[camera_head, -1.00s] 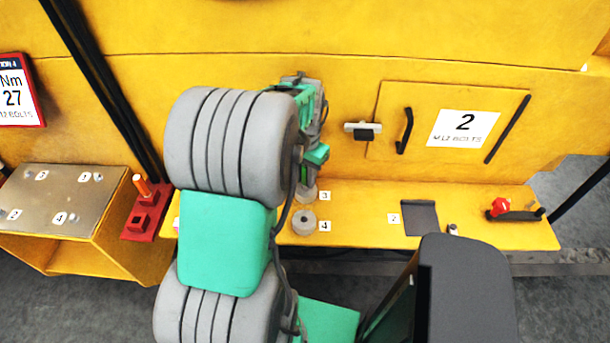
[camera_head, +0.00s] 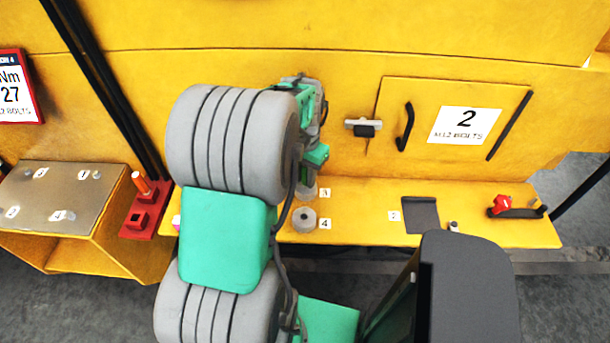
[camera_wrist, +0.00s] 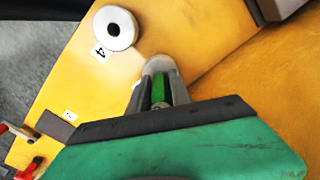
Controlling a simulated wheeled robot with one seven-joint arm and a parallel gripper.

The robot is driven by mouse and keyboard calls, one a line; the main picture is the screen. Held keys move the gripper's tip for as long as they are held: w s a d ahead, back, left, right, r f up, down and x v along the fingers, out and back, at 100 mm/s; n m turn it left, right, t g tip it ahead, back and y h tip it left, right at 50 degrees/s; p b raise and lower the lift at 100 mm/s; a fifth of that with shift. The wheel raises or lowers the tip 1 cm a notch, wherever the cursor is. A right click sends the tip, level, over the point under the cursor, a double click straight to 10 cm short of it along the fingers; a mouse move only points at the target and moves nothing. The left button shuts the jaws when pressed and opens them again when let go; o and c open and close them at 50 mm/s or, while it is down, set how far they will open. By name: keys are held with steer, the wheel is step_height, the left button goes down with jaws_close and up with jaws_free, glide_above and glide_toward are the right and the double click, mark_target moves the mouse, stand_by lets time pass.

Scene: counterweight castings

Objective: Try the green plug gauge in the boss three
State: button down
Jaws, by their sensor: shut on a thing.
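My gripper (camera_wrist: 160,86) is shut on the green plug gauge (camera_wrist: 158,94), whose green part shows between the fingers in the wrist view. Boss three (camera_wrist: 157,64) is a pale grey round boss right at the fingertips, mostly covered by them. In the head view boss three (camera_head: 307,192) shows beside its "3" label, below my gripper and partly hidden by my arm. I cannot tell whether the gauge's lower end is inside the bore or above it. Boss four (camera_wrist: 115,28), a grey ring with a dark hole, is empty; it also shows in the head view (camera_head: 304,219).
The yellow ledge (camera_head: 365,222) carries a dark grey pad (camera_head: 421,215) and a red-handled item (camera_head: 501,205) at the right. A red block (camera_head: 141,221) with an orange-topped peg and a metal plate (camera_head: 52,190) stand left. The yellow wall rises close behind.

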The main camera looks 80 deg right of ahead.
steer(key=shift+f+b, duration=0.3)
steer(key=shift+f, duration=0.25)
stand_by(0.4)
stand_by(0.6)
steer(key=c, duration=1.1)
jaws_free()
step_height(320, 180, up, 8)
steer(key=shift+f+b, duration=0.15)
steer(key=shift+b, duration=0.35)
step_height(320, 180, up, 12)
steer(key=p, duration=0.8)
steer(key=shift+p, duration=0.3)
